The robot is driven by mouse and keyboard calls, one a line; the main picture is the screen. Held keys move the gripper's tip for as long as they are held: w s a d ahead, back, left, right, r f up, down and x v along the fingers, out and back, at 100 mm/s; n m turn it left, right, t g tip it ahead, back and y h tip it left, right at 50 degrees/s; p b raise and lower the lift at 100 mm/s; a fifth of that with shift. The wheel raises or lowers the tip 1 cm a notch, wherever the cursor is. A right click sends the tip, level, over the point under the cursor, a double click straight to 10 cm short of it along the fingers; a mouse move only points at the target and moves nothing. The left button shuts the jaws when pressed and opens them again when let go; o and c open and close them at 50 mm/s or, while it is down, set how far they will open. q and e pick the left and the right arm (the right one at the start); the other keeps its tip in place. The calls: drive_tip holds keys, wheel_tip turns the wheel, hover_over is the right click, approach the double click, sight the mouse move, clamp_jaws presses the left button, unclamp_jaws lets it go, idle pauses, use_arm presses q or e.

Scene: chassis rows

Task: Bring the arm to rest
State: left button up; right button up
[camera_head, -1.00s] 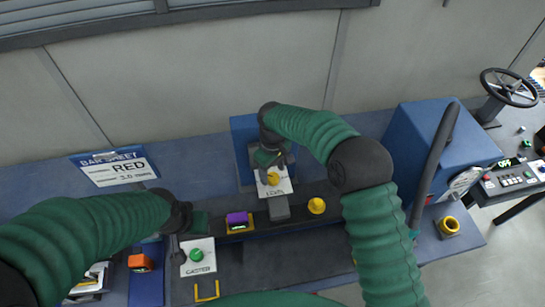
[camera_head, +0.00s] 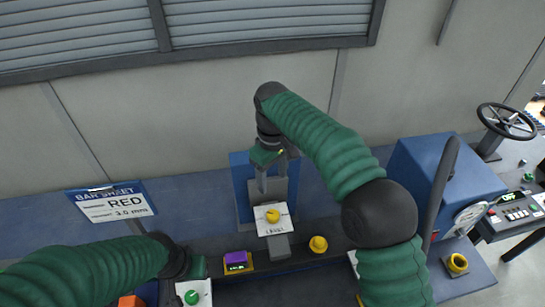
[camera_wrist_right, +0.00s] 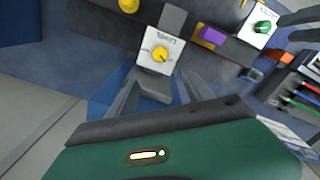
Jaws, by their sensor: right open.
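My right gripper (camera_head: 272,188) hangs open and empty above and behind the white LEVEL plate (camera_head: 273,226), with its two fingers pointing down. The plate carries a yellow knob (camera_head: 273,216), and the fingers are clear of it. In the right wrist view the open fingers (camera_wrist_right: 160,97) show on either side of the plate's near end, and the yellow knob (camera_wrist_right: 160,54) is free beyond them. My left gripper (camera_head: 199,268) is low at the left by the bench, and its fingers cannot be made out.
A purple block (camera_head: 236,258) on a yellow base, a second yellow knob (camera_head: 318,243) and a green knob (camera_head: 192,297) line the bench. A blue housing (camera_head: 440,175) with a dark lever stands right.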

drive_tip(key=s+d+f+m+t+b, duration=0.1)
drive_tip(key=s+d+f+m, duration=0.3)
drive_tip(key=s+d+f, duration=0.3)
drive_tip(key=s+d+f+m+t+b, duration=0.1)
drive_tip(key=s+d+f+m, duration=0.4)
drive_tip(key=s+d, duration=0.8)
wheel_tip(320, 180, down, 2)
drive_tip(key=shift+s+f+t+b, duration=0.1)
drive_tip(key=shift+s+t+b, duration=0.2)
drive_tip(key=shift+s+b, duration=0.65)
drive_tip(key=shift+s, duration=0.15)
